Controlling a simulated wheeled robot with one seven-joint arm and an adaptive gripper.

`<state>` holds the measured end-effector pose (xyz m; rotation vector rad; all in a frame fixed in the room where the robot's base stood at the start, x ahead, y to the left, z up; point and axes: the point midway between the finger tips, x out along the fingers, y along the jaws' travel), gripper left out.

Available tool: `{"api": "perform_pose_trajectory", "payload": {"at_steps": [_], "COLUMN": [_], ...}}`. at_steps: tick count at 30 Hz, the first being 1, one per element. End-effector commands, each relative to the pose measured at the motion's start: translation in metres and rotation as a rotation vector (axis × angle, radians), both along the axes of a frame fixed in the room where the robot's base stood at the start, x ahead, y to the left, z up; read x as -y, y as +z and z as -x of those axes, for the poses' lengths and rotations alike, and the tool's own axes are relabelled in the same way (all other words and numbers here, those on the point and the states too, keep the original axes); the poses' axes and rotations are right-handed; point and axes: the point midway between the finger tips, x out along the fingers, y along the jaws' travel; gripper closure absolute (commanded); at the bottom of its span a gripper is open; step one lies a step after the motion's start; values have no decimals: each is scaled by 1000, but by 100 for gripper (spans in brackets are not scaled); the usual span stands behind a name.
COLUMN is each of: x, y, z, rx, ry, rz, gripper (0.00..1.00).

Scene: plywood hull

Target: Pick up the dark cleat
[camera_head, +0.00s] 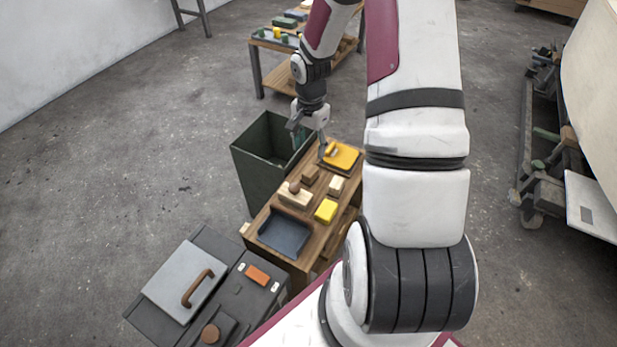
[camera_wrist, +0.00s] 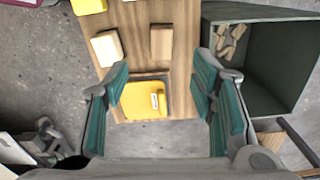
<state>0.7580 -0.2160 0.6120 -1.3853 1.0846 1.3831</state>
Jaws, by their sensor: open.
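The dark cleat appears to be the darker brown wooden block (camera_head: 310,173) on the wooden bench, left of a paler block (camera_head: 337,186). In the wrist view the brown block (camera_wrist: 161,42) lies beyond my fingertips, nearer the right finger's side, with the paler block (camera_wrist: 107,47) to its left. My gripper (camera_head: 322,148) is over the bench's far end, by a yellow object on a dark tray (camera_head: 354,165). In the wrist view my gripper (camera_wrist: 163,85) is open, with nothing between its fingers, and the yellow object (camera_wrist: 144,101) shows below between them.
A dark green bin (camera_head: 262,160) stands left of the bench; scraps show inside it in the wrist view (camera_wrist: 230,42). A knobbed wooden block (camera_head: 294,196), a yellow block (camera_head: 326,210) and a dark tray (camera_head: 284,234) are on the bench. A grey toolbox (camera_head: 184,280) stands nearer.

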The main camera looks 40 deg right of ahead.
Motion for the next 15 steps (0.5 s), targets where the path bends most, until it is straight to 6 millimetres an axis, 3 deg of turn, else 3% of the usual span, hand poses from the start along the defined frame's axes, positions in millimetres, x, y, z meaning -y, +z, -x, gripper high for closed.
{"api": "perform_pose_trajectory", "payload": {"at_steps": [9,15], "x": [-1,0], "y": [-60,-77], "z": [0,0], "rx": [-2,-1], "ry": [3,2], "rz": [-1,-1], "gripper": [48,48]}}
